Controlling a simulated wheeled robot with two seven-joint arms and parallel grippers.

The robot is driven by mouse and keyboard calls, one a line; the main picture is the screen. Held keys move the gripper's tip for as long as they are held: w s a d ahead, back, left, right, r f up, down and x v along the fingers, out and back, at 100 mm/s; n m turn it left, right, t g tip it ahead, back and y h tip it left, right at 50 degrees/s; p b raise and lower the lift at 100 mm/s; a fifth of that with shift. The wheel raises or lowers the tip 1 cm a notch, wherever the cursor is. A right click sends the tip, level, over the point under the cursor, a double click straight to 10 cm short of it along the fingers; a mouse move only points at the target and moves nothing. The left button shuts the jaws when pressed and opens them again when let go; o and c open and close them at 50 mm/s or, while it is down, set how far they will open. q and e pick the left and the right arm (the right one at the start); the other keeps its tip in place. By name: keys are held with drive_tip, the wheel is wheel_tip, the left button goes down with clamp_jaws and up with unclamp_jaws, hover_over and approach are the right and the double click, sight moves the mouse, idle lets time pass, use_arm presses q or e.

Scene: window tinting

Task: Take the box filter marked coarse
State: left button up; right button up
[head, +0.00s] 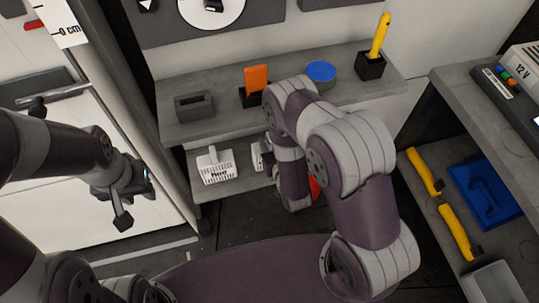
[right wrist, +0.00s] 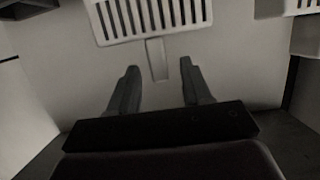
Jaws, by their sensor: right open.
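On the lower shelf in the head view stands a white slotted box filter (head: 215,167) with an upright tab; I cannot read its marking for sure. A second white box filter (head: 257,156) is partly hidden behind my right arm. My right gripper (right wrist: 160,78) is open in the right wrist view. The tab of a white slotted filter (right wrist: 152,22) reaches down between its fingertips, with a gap on each side. No marking shows on that filter there. In the head view my right gripper is hidden by its own arm. My left gripper (head: 124,205) hangs in front of the white panel, away from the filters.
The upper shelf (head: 222,126) holds a grey block (head: 194,106), an orange piece (head: 257,77) in a black holder, a blue disc (head: 321,71) and a yellow-handled tool (head: 380,35). More pale slotted pieces (right wrist: 284,8) show at the wrist view's right edge. Yellow tools (head: 423,170) lie right.

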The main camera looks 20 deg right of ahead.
drive_tip(key=b+x, duration=0.1)
drive_tip(key=x, duration=0.3)
drive_tip(key=shift+w, duration=0.25)
clamp_jaws()
drive_tip(key=shift+r, duration=0.1)
